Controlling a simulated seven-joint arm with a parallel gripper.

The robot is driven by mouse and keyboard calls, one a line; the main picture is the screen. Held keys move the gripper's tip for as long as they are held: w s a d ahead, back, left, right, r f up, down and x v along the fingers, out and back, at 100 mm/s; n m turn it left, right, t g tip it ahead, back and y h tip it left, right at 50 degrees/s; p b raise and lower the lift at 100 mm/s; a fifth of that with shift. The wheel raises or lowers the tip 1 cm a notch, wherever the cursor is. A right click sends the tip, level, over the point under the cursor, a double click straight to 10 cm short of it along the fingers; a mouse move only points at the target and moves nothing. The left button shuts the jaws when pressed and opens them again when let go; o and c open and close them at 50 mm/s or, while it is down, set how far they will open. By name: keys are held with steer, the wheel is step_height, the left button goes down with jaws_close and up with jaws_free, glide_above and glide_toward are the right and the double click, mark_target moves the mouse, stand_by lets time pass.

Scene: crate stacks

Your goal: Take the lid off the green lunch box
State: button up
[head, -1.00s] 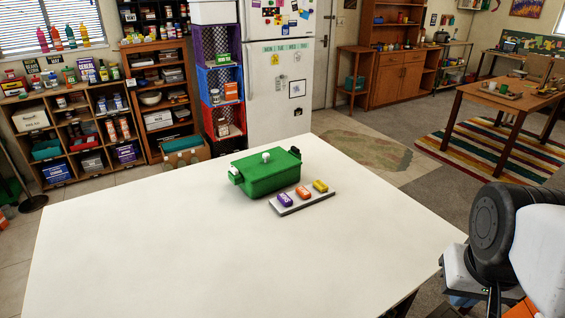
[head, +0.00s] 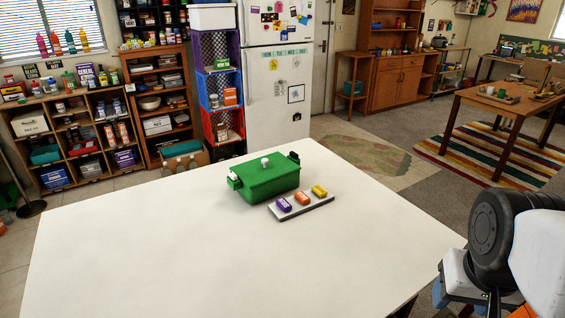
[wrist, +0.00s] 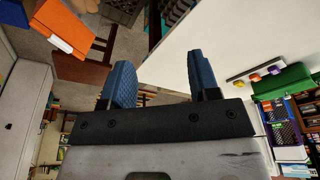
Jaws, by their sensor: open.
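The green lunch box (head: 268,187) stands on the white table with its green lid (head: 262,172) on top. A white knob (head: 265,161) rises from the lid. A pale latch with a dark part (head: 234,182) shows at its left end, and a dark latch (head: 294,157) stands up at its right end. Part of the box also shows at the right of the wrist view (wrist: 283,82). My gripper (wrist: 163,80) is open with nothing between its blue fingers. It is beyond the table's right edge, well apart from the box, and only partly visible in the head view.
A grey tray (head: 303,207) with purple, orange and yellow labelled blocks stands just in front and right of the box. The white table (head: 180,255) is otherwise clear. Shelves, crates and a fridge (head: 278,90) stand behind it.

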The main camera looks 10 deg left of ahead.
steer(key=w+a+r+m, duration=0.2)
steer(key=w+a+r, duration=0.1)
steer(key=w, duration=0.4)
steer(key=w+a+r+m, duration=0.2)
steer(key=w+a, duration=0.1)
steer(key=w, duration=0.3)
steer(key=m+g, duration=0.3)
steer(key=m, duration=1)
glide_above(265, 159)
steer(key=d, duration=0.1)
steer(key=f, duration=0.6)
steer(key=shift+s+f, duration=0.1)
steer(key=shift+s, duration=0.2)
steer(key=shift+w+a+f, duration=0.15)
steer(key=shift+a+f, duration=0.05)
steer(key=shift+a, duration=0.25)
steer(key=shift+f, duration=1.35)
